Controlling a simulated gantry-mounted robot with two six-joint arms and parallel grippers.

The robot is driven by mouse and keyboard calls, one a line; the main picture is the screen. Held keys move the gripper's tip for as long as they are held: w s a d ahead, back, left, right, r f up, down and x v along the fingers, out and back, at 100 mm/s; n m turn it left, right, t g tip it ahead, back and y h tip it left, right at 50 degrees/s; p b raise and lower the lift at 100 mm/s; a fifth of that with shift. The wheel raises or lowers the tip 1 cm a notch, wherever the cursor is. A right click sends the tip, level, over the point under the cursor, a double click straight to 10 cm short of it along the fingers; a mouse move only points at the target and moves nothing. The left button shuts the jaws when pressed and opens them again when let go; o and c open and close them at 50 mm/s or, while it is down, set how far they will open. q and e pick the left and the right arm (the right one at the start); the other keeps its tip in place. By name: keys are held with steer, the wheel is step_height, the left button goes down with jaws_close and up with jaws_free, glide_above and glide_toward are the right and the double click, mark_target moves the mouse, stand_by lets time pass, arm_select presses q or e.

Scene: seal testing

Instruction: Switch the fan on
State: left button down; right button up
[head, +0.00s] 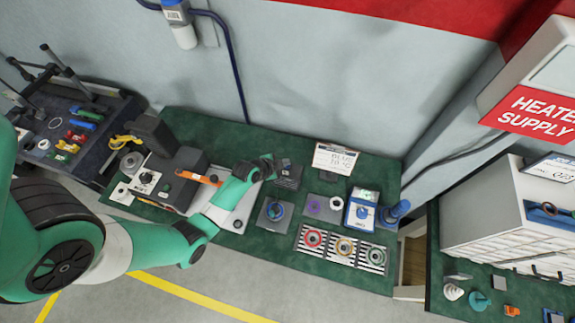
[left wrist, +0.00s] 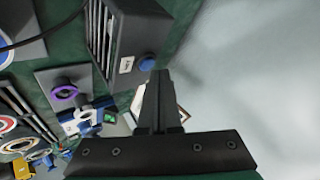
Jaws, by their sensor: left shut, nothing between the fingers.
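A dark grey box with slatted vents (left wrist: 103,30), which I take to be the fan, stands at the upper left in the left wrist view. Its front face has a small white label (left wrist: 127,64) and a round blue button (left wrist: 146,64). In the head view, a dark box (head: 288,176) beside the end of my left arm looks like the same unit. My left gripper (left wrist: 159,76) is shut and empty. Its fingertips appear just beside the blue button; I cannot tell whether they touch it. In the head view the fingers are hard to make out. My right gripper is not in view.
The green bench also holds a purple ring on a plate (head: 314,205), a blue-and-white device (head: 362,212), a striped board with coloured rings (head: 342,248) and a white sign (head: 335,158). A grey machine (head: 175,172) stands left of the arm. The wall is close behind.

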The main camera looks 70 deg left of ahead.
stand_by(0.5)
arm_select(q)
steer(key=shift+f+b, duration=0.45)
steer(key=shift+f, duration=0.05)
steer(key=shift+r, duration=0.15)
steer(key=shift+r+p, duration=0.35)
steer(key=shift+p, duration=0.1)
step_height(320, 180, up, 6)
steer(key=p, duration=0.5)
steer(key=shift+p, duration=0.35)
